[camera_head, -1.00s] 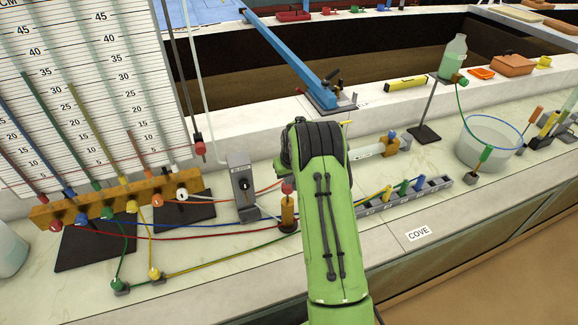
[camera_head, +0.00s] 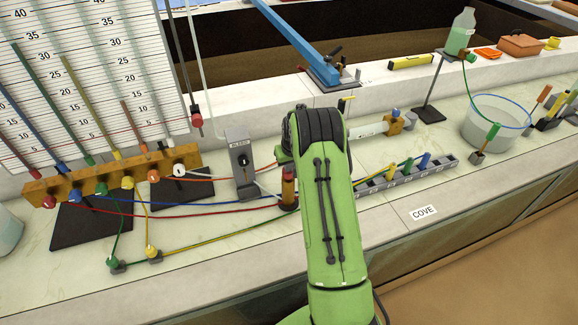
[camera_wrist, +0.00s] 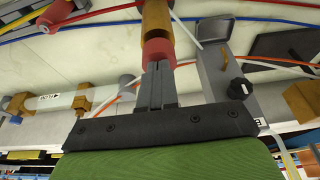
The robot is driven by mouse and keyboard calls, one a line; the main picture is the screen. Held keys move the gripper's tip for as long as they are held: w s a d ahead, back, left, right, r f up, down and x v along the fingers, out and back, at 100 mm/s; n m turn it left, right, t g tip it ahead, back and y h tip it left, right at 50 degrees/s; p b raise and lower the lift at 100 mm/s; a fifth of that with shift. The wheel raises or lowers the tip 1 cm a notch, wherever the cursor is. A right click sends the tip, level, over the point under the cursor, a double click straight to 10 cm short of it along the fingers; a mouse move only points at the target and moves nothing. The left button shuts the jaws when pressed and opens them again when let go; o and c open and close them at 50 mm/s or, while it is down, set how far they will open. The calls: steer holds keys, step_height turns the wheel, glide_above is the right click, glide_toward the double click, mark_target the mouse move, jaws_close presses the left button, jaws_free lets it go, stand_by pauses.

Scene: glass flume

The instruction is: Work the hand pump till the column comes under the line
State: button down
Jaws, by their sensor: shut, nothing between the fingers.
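The hand pump (camera_head: 289,190) is an upright orange cylinder on the bench, partly behind my arm in the head view. In the wrist view the pump's orange body (camera_wrist: 155,14) has a red knob (camera_wrist: 157,50) at its near end. My gripper (camera_wrist: 157,70) is shut and empty, its fingertips at the knob and seemingly touching it. In the head view my forearm hides the gripper. Tilted coloured columns stand at different heights on a ruled scale board (camera_head: 85,70) at the left. I cannot tell which line is meant.
A grey bleed box (camera_head: 241,165) with a black knob stands close left of the pump. Coloured tubes cross the bench from an orange manifold (camera_head: 112,178). A white syringe-like cylinder (camera_head: 368,130) and a grey rack (camera_head: 408,174) lie right of my arm.

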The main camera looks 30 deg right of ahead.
steer(key=shift+s+a+f, duration=0.15)
steer(key=shift+s+f, duration=0.1)
steer(key=shift+f, duration=0.1)
steer(key=shift+r+p, duration=0.4)
steer(key=r, duration=0.1)
steer(key=r+p, duration=0.2)
steer(key=r, duration=0.1)
steer(key=shift+w, duration=0.25)
steer(key=b+v, duration=0.1)
steer(key=v, duration=0.9)
stand_by(2.4)
